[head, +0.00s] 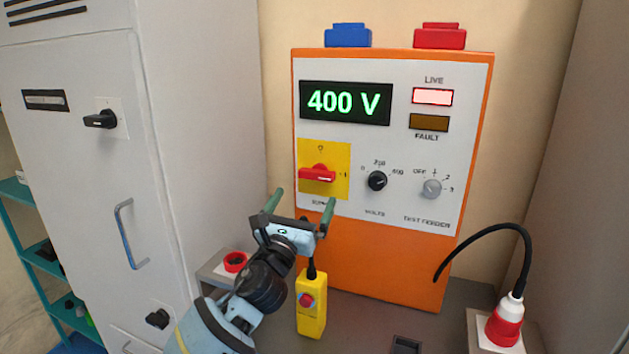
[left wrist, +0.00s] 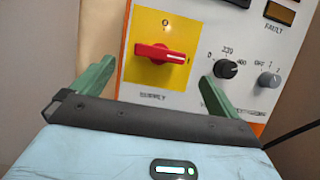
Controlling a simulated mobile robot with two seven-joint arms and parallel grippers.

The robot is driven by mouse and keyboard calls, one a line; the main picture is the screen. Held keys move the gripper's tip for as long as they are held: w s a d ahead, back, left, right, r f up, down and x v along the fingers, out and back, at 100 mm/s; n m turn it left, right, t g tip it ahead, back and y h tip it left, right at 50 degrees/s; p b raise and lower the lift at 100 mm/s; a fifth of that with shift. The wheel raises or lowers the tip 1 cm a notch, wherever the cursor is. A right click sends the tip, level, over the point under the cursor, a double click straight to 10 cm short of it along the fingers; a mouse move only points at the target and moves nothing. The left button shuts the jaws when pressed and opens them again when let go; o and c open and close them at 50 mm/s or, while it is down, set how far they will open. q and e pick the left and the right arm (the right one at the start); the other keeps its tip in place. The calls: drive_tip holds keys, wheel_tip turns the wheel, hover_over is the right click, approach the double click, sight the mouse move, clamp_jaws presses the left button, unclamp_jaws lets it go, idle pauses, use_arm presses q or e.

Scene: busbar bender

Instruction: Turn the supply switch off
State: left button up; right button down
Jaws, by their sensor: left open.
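The supply switch (head: 318,174) is a red rotary handle on a yellow plate, low on the left of an orange-edged panel. Its handle lies horizontal, pointing toward the 1 mark at the right. It also shows in the left wrist view (left wrist: 160,54), ahead of and between my fingers. My left gripper (head: 300,203) is open and empty, just below and in front of the switch, apart from it. Its green fingers also show in the left wrist view (left wrist: 150,85). The display (head: 345,103) reads 400 V and the LIVE lamp (head: 432,97) is lit pale. My right gripper is not in view.
A black volts knob (head: 376,181) and a grey test feeder knob (head: 432,189) sit right of the switch. A yellow pendant (head: 311,305) with a red button stands below my gripper. A grey cabinet (head: 200,130) rises at left; a red-and-white plug (head: 505,320) is at right.

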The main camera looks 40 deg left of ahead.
sight(315, 179)
use_arm(q)
drive_tip(key=x, duration=0.6)
drive_tip(key=shift+w+r, duration=0.15)
drive_tip(key=shift+w, duration=0.45)
drive_tip(key=shift+a, duration=0.1)
drive_tip(key=shift+c, duration=0.3)
drive_tip(key=c, duration=0.9)
drive_tip(key=shift+c, duration=0.2)
